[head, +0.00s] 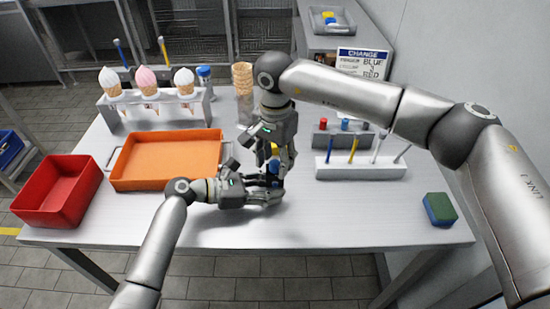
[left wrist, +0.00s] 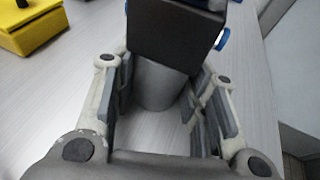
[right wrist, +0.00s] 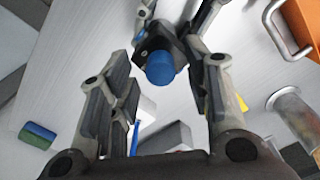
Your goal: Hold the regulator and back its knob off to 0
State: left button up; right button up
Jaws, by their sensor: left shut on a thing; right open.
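The regulator is a dark block (left wrist: 178,35) with a grey cylinder (left wrist: 160,85) below it. My left gripper (head: 276,194) is shut on the regulator, low over the table's front middle. My right gripper (head: 275,170) comes down from above. Its open fingers stand on either side of the knob, apart from it in its wrist view (right wrist: 167,58). In the head view the grippers hide most of the regulator.
An orange tray (head: 165,182) and a red bin (head: 57,206) are at left. An ice-cream cone rack (head: 137,117) stands behind. A white pen holder (head: 335,172) and a blue-green sponge (head: 440,209) are at right. A yellow box (left wrist: 30,28) stands close by.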

grip_shut()
dwell(0.3)
